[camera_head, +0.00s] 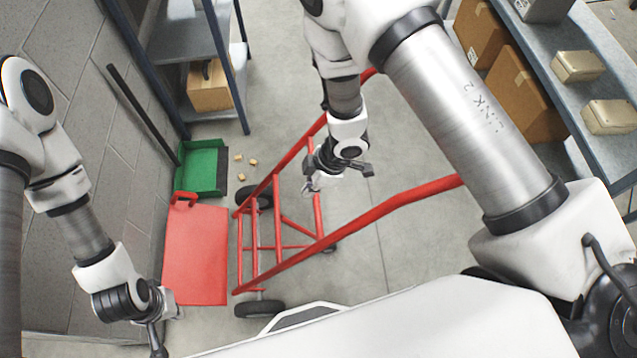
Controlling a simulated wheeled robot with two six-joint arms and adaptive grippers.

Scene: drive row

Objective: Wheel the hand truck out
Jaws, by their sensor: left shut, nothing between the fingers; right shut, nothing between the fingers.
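The red hand truck (278,245) stands in the middle of the view, tilted, with its long frame rails reaching up and right. Its red toe plate (196,255) lies to the left, near the wall. Its black wheels show, one at the front (260,309). My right gripper (308,188) is shut and empty, over the space between the truck's rails; I cannot tell whether it touches them. My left gripper (158,340) is shut and empty, low at the left near the toe plate's near edge. My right arm hides part of the upper frame.
A green dustpan (201,170) with a black handle leans by the wall, with several small tan blocks (253,162) beside it. A rack with cartons (525,90) stands at right.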

